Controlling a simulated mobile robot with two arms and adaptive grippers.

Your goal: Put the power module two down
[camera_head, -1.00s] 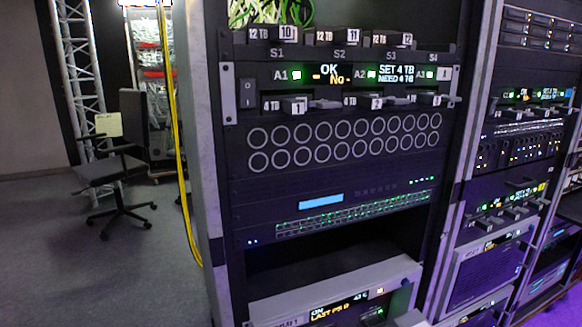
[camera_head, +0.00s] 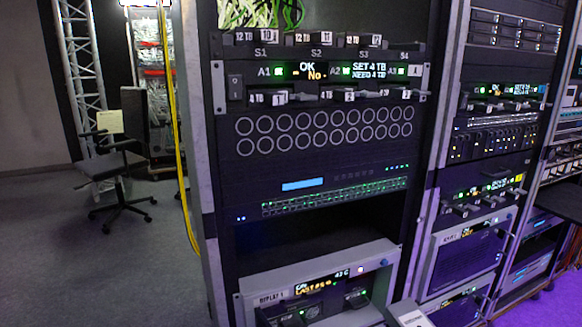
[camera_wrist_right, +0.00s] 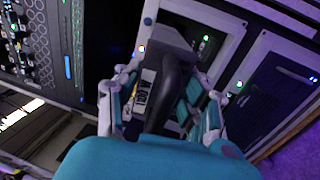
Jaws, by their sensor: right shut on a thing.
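In the right wrist view my right gripper (camera_wrist_right: 165,90) has its teal fingers on both sides of a dark module with a black curved handle and a white label, which I take to be the power module (camera_wrist_right: 166,48). The gripper is shut on it. The module's far end is close to a grey-framed unit; I cannot tell whether they touch. In the head view a grey labelled piece (camera_head: 408,314) shows at the bottom edge, perhaps part of the held module. My left gripper is in neither view.
A grey unit (camera_head: 245,302) labelled "DISPLAY 1", with a lit display and black handles, sits low in the rack. A dark empty bay (camera_head: 310,233) is above it. More racks stand on the right. A chair (camera_head: 112,175) and open floor are on the left.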

